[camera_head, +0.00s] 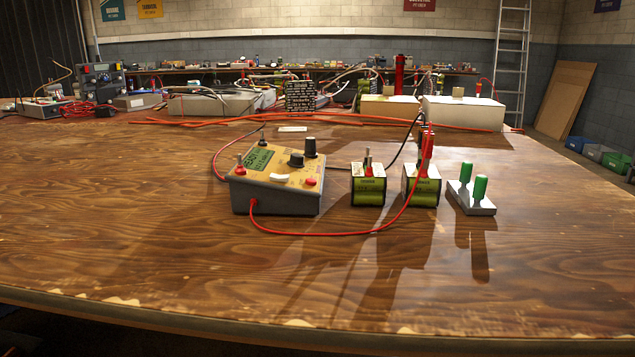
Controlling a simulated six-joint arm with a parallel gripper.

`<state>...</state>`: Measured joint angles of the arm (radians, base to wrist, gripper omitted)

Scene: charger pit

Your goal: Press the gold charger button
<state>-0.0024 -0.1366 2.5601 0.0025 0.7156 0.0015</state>
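The charger (272,203) stands on the table left of centre. It is a grey box with a sloped gold top panel that carries a green display (257,160), black knobs and metal toggles with red bases. A red button (311,182) sits at the panel's lower right, and a white button or switch (280,178) lies left of it. I cannot tell whether either is pressed. My gripper is not in view, and nothing touches the charger's panel from above.
Right of the charger stand two green battery packs (368,192) (421,192) and a small grey block (474,206) with green handles. A red cable (330,235) loops in front. Boxes and cables crowd the back. The table (130,230) is clear at left and front.

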